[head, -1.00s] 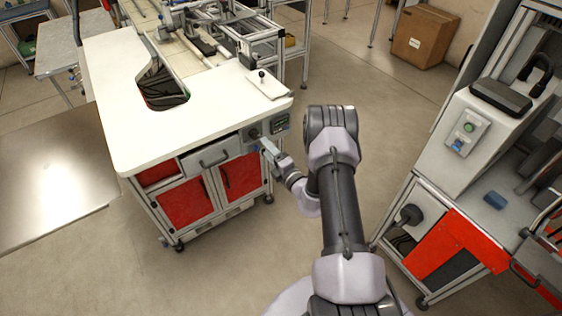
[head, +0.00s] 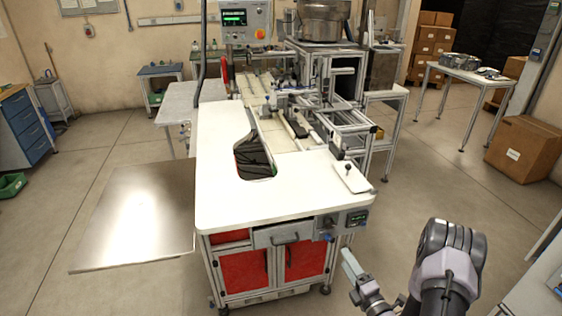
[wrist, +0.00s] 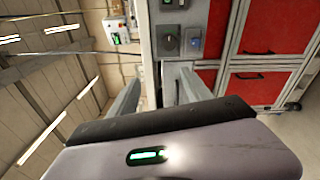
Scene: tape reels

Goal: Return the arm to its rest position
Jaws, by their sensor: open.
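My gripper (head: 352,268) shows at the lower right of the head view, in front of the white-topped workstation (head: 272,200), near its right front corner. My grey arm is folded at the lower right edge of that view. In the wrist view the two fingers of my gripper (wrist: 150,92) stand well apart with nothing between them. Beyond them are a control panel with a knob (wrist: 168,42) and red cabinet doors (wrist: 262,28). I cannot tell the exact gap between the fingers and the cabinet.
A metal plate (head: 140,225) lies on the floor left of the workstation. A cardboard box (head: 522,148) and a table (head: 465,80) stand at the right back. The floor between workstation and box is open. Part of another machine (head: 540,290) shows at the right edge.

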